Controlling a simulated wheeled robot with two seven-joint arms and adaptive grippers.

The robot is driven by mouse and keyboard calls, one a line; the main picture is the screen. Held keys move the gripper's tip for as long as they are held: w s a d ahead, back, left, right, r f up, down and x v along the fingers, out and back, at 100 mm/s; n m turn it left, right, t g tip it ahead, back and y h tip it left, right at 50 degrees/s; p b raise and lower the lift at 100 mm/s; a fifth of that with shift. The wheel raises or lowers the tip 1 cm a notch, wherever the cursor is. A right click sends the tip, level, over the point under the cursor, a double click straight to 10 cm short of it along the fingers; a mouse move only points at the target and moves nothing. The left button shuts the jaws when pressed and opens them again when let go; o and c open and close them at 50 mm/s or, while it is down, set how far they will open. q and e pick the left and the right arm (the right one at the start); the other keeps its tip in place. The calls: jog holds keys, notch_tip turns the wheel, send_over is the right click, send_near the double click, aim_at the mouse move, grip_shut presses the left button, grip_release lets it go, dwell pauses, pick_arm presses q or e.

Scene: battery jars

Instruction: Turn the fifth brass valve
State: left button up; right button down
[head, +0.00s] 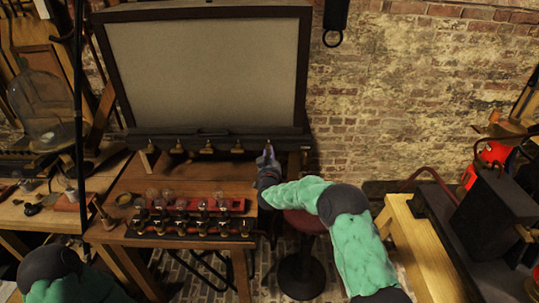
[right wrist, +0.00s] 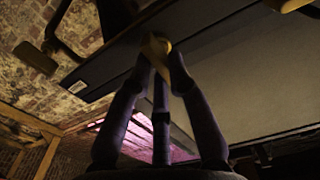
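A row of small brass valves (head: 208,147) hangs along the dark bar (head: 225,132) below the large framed panel. My right gripper (head: 267,154) is at the right end of this row, over the place of the fifth brass valve. In the right wrist view its fingers (right wrist: 160,58) come together on the yellowish fifth brass valve (right wrist: 155,44), which shows between and just past the tips. The fingers hide part of it. Another brass valve (right wrist: 287,4) is at the top right edge of that view. My left arm shows at the lower left in the head view; its gripper is out of view.
The wooden table (head: 222,175) below the bar bears a rack of glass jars and dark fittings (head: 195,220). A round stool (head: 304,222) stands right of it, under my right arm. A pale bench (head: 410,235) is at the right, a glass jug (head: 40,105) at the left.

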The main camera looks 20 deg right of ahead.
dwell(0.3)
jog(key=shift+f+m+b, duration=0.2)
jog(key=shift+m+b, duration=2.8)
jog(key=shift+b, duration=0.45)
jog(key=shift+f+m+b, duration=0.15)
jog(key=shift+m+b, duration=2.85)
jog(key=shift+b, duration=0.5)
jog(key=shift+f+m+b, duration=0.2)
jog(key=shift+m+b, duration=2.8)
jog(key=shift+b, duration=0.45)
jog(key=c, duration=1.2)
grip_release()
jog(key=shift+s, duration=0.1)
